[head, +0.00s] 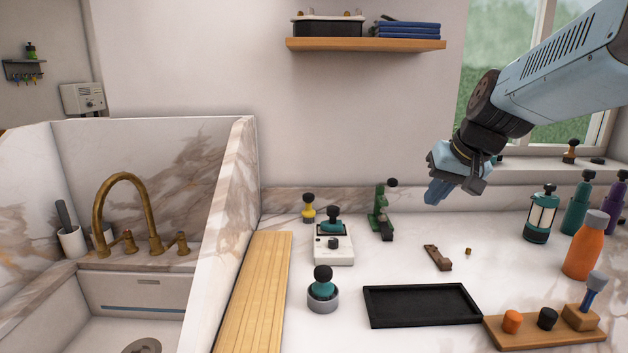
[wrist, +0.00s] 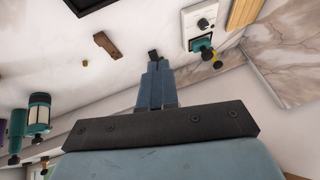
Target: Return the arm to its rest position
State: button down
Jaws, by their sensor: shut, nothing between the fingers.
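My gripper (head: 436,192) hangs in the air above the back of the marble counter, at the end of my light blue arm, which comes in from the upper right. In the wrist view its blue fingers (wrist: 155,80) lie together with nothing between them. It touches nothing that I can see. Below it on the counter (head: 400,270) are a small brown wooden block (head: 437,257) and a tiny brass piece (head: 468,251). A green stand with a black knob (head: 381,212) is to its left, against the back wall.
A black tray (head: 420,306) and a wooden board with knobs (head: 545,330) lie at the front. Bottles, an orange one (head: 586,245) among them, and a lantern (head: 541,214) stand right. A white device (head: 333,244) stands left, beside the sink divider. A wall shelf (head: 365,45) is above.

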jog(key=s+f+n+h, duration=0.1)
jog(key=s+f+h, duration=0.1)
jog(key=s, duration=1.2)
